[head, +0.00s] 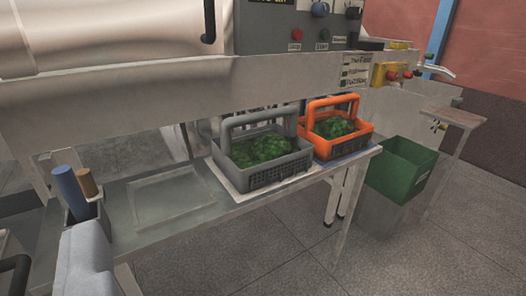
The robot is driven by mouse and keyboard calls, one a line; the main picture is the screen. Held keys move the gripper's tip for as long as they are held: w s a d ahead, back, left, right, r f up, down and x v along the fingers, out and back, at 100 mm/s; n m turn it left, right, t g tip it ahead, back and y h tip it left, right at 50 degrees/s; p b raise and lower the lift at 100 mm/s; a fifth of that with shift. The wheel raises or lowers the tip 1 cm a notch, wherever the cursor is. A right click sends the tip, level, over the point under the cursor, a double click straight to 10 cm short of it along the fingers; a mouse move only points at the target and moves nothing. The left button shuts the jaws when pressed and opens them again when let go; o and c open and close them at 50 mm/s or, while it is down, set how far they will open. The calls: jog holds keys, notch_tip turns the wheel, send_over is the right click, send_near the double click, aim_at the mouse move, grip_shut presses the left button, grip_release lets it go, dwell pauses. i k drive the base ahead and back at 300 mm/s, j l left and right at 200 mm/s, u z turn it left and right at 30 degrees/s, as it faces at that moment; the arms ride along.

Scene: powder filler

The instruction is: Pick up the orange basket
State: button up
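The orange basket (349,142) stands upright at the right end of the metal table, with its arched orange handle (333,103) raised. It holds green leafy contents (336,128). A grey basket (262,172) of similar shape, also with green contents, stands beside it on the left and closer to me. The grey basket partly hides the orange basket's left side. I cannot make out my gripper in the picture, and nothing is seen touching the orange basket.
The metal table (160,228) runs below a large steel machine (130,120) whose beam overhangs behind the baskets. A control box (310,30) sits above. A green bin (400,168) stands right of the table. Blue and brown cylinders stand at left. Floor in front is clear.

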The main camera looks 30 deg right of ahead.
aim_at(334, 134)
jog(key=z, duration=1.3)
